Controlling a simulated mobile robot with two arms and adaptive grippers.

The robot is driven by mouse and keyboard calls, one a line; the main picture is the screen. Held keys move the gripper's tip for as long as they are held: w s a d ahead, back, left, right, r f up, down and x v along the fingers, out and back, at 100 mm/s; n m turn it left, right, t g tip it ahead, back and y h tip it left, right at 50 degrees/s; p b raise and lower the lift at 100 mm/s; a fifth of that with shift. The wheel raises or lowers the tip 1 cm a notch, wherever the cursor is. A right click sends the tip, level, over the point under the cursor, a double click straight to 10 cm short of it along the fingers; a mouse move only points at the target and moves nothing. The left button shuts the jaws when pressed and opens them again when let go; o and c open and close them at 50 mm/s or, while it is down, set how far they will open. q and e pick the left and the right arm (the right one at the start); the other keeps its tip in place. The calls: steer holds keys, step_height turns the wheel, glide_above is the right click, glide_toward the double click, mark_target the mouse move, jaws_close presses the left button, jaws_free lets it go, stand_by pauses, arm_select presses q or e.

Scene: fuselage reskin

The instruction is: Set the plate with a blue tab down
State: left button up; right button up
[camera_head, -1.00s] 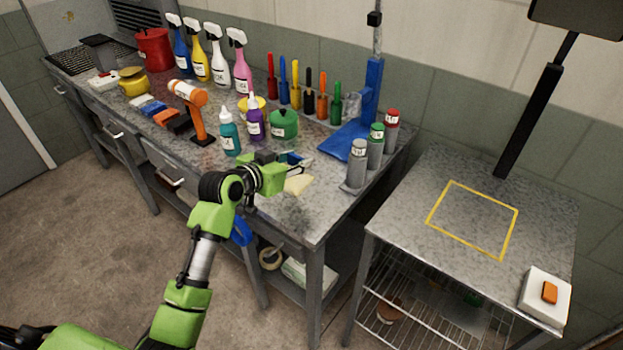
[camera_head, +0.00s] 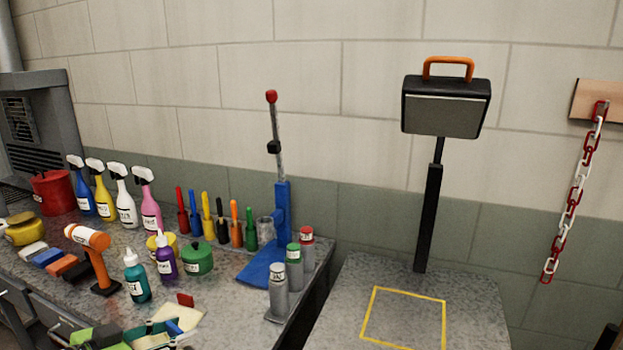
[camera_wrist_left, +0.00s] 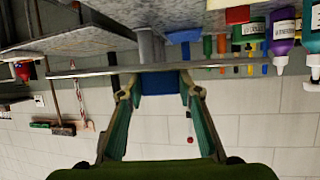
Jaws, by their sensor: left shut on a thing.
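My left gripper (camera_wrist_left: 160,88) is shut on the blue tab (camera_wrist_left: 161,80) of a thin plate (camera_wrist_left: 225,65). In the left wrist view the plate shows nearly edge-on, as a long pale strip beyond the fingertips. In the head view the blue tab (camera_head: 173,327) shows at the bottom edge, over the near part of the workbench (camera_head: 225,318). My right gripper is not in view.
Bottles, a blue stand (camera_head: 265,274), and grey canisters (camera_head: 278,290) crowd the bench's back and right side. A separate table (camera_head: 345,300) at right has an empty yellow outlined square (camera_head: 402,342). A black lamp-like box (camera_head: 445,110) stands above it.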

arm_select(q)
steer(key=s+d+m+g+h, duration=0.1)
steer(key=s+d+m+h, duration=0.1)
steer(key=s+d, duration=0.2)
steer(key=s+d+r+m+g+h, duration=0.1)
steer(key=s+d, duration=0.3)
steer(key=s, duration=0.5)
steer(key=shift+d+m+g+h, duration=0.15)
steer(key=shift+m+g+h, duration=0.35)
steer(key=shift+m+g, duration=0.2)
steer(key=shift+w+f, duration=0.15)
